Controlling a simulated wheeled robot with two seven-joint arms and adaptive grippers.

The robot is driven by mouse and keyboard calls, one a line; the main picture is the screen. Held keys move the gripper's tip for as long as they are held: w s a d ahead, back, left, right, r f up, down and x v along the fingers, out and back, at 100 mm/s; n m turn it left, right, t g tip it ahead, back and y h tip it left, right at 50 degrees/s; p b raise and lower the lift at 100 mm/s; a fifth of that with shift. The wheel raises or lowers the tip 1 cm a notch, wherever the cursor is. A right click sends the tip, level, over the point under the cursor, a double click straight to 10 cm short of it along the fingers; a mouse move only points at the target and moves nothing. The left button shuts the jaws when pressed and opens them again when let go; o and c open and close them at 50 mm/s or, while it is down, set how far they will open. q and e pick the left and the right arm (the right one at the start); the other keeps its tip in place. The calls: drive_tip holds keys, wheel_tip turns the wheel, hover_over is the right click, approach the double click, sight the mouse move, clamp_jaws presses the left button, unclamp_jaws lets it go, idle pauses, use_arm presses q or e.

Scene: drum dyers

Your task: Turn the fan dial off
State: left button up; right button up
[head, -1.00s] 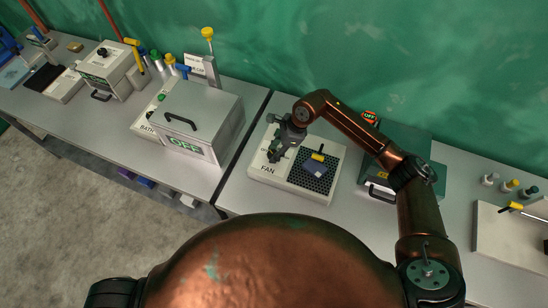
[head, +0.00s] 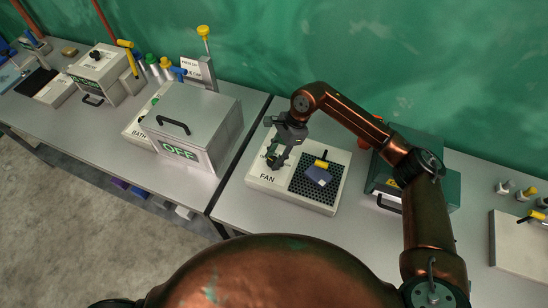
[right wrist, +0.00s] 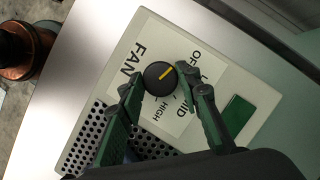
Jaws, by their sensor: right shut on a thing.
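The fan (head: 300,202) is a low white box on the bench, with a FAN label at its front left and a dark grille on its right part. Its dial (right wrist: 160,77) is a round black knob with a yellow pointer line, seen in the right wrist view. The line points up and right, towards the OFF lettering, which a finger partly covers. My right gripper (head: 274,163) is lowered over the fan's left part. In the right wrist view its fingers (right wrist: 160,84) are shut on the dial, one on each side. In the head view the gripper hides the dial. My left gripper is out of view.
A blue block (head: 318,176) with a yellow piece lies on the fan's grille. Left stands a grey bath box (head: 199,113) with an OFF sign. A dark green case (head: 445,185) stands close on the right. Bare bench lies in front of the fan.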

drive_tip(key=shift+f, duration=0.1)
drive_tip(key=o, duration=1.1)
drive_tip(key=v, duration=1.2)
drive_tip(key=shift+a, duration=0.1)
